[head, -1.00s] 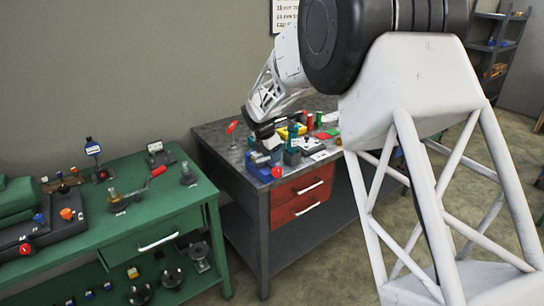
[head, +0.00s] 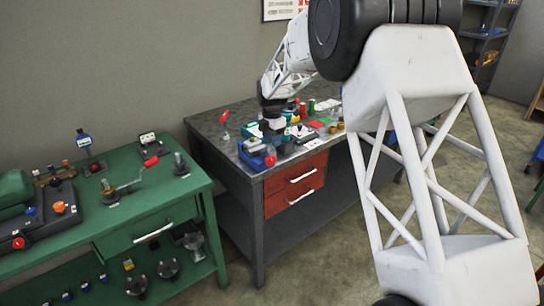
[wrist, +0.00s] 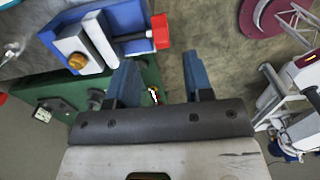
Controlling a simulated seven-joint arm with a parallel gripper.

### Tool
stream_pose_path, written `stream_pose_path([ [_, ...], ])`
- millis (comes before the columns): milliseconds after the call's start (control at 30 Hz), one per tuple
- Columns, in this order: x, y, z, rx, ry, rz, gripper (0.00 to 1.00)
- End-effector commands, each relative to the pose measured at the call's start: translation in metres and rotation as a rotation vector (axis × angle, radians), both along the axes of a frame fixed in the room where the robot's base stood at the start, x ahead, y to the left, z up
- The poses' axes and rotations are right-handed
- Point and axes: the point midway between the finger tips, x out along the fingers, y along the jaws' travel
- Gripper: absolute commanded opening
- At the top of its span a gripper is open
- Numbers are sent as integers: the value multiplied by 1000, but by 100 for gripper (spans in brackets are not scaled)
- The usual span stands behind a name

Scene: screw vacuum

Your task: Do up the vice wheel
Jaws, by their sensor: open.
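In the head view the vice (head: 250,157) and wheel (head: 270,160) are at the front left corner of the grey bench. My gripper (wrist: 163,78) is open and empty, its two blue fingers apart, pointing towards the wheel but not around it. In the head view, my gripper (head: 272,127) is above the vice and its fingertips are hard to make out.
The grey bench (head: 215,127) holds several small items behind and right of the vice, and a red-handled lever (head: 223,120) at left. A green bench (head: 130,215) with knobs and fixtures stands left of it. Open floor lies in front of the grey bench.

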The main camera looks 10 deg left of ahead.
Motion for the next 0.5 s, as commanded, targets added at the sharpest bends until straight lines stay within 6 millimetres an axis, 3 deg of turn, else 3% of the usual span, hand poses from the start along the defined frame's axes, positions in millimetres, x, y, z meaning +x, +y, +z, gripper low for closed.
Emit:
stream_pose_path([
  [267,0,0,-16,-1,1,0,47],
  [500,0,0,-43,-1,1,0,47],
])
